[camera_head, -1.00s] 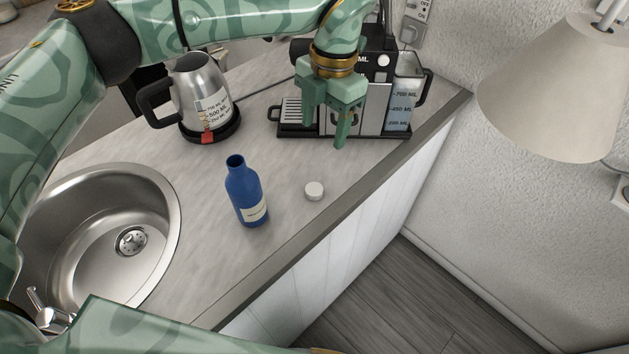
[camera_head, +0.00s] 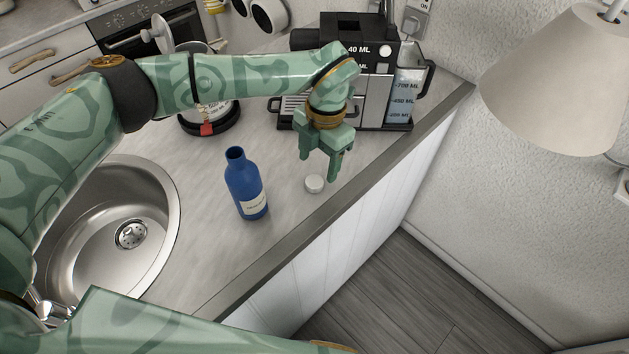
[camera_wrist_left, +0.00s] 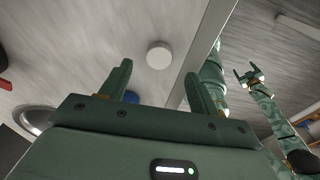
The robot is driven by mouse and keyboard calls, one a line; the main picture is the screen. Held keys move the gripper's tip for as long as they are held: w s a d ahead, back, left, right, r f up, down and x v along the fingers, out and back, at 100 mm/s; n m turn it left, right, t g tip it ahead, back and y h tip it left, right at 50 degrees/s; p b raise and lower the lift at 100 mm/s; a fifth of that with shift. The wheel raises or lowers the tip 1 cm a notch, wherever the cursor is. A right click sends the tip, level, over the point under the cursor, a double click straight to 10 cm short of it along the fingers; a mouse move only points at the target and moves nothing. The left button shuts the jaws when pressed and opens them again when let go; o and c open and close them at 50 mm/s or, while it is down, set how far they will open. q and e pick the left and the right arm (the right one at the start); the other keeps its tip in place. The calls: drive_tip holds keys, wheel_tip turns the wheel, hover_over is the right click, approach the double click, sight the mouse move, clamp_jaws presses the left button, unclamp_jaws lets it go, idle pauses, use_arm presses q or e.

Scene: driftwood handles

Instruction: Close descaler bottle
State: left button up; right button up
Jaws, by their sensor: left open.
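The blue descaler bottle (camera_head: 243,182) stands upright on the counter, its neck uncapped and a pale label low on its side. The white round cap (camera_head: 315,184) lies on the counter to its right, and shows in the left wrist view (camera_wrist_left: 159,55) just beyond the fingertips. My left gripper (camera_head: 320,167) is open and empty, pointing down just above and behind the cap. In the left wrist view a bit of the blue bottle (camera_wrist_left: 131,97) shows between the fingers, mostly hidden. My right gripper (camera_wrist_left: 246,73) shows small at the right there, its fingers apart and empty.
A round steel sink (camera_head: 150,195) lies left of the bottle. A coffee machine (camera_head: 375,85) stands behind my left gripper. A kettle on a dark base (camera_head: 208,122) is partly hidden by my left arm. The counter's front edge runs close to the cap.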

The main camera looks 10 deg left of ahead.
sight(315, 181)
use_arm(q)
drive_tip(key=shift+f, duration=0.1)
drive_tip(key=f, duration=0.5)
drive_tip(key=shift+s+a, duration=0.25)
drive_tip(key=shift+a, duration=0.05)
drive_tip(key=c, duration=1)
drive_tip(key=shift+c, duration=0.2)
